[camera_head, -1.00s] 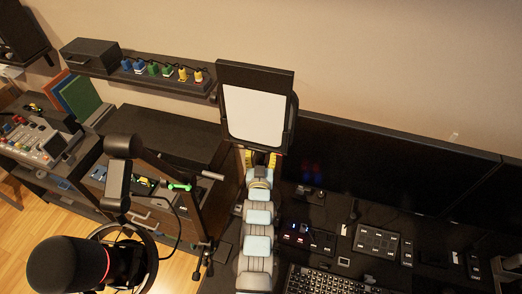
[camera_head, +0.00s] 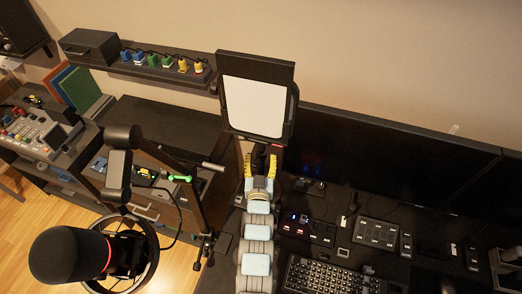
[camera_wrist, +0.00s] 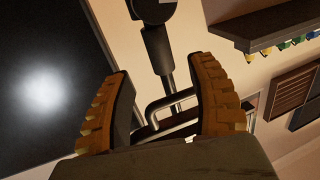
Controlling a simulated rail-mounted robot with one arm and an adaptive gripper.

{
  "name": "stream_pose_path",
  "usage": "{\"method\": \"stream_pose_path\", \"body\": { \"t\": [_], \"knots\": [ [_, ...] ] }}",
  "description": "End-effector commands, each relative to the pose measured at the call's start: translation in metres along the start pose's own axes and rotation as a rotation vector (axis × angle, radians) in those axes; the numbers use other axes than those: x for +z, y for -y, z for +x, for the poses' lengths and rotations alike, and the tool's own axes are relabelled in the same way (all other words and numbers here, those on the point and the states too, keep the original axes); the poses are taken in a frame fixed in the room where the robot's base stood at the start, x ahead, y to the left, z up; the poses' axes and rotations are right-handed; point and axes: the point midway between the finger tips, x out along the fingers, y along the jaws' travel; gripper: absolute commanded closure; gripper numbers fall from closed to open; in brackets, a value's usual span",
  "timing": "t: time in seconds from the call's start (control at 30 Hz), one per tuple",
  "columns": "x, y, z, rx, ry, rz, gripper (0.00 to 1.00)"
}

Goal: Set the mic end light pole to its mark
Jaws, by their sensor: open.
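A light with a white panel (camera_head: 253,106) in a dark frame stands upright behind the desk, left of the monitors. In the wrist view a dark pole (camera_wrist: 158,48) with a thin bright rod below runs down between my fingers; I take it for the light's pole. My gripper (camera_head: 260,161) has yellow ribbed fingers and is just below the panel. In the wrist view my gripper (camera_wrist: 160,75) is open, with a finger on each side of the pole and visible gaps. A bent metal handle shape (camera_wrist: 172,104) shows between the fingers. I cannot make out the mark.
A microphone (camera_head: 68,254) on a jointed boom arm (camera_head: 118,175) stands at the front left. A wall shelf (camera_head: 150,70) with coloured plugs is left of the light. Dark monitors (camera_head: 380,165) fill the right. A keyboard (camera_head: 325,276) lies on the desk.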

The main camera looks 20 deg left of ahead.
Motion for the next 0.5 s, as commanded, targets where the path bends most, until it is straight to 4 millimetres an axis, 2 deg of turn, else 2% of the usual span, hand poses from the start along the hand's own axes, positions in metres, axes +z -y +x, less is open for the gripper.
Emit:
{"method": "stream_pose_path", "body": {
  "t": [0.3, 0.5],
  "knots": [
    [0.001, 0.000, -0.037, 0.000, 0.002, 0.000, 0.42],
    [-0.001, 0.000, -0.049, 0.000, -0.002, 0.000, 0.42]
  ]
}}
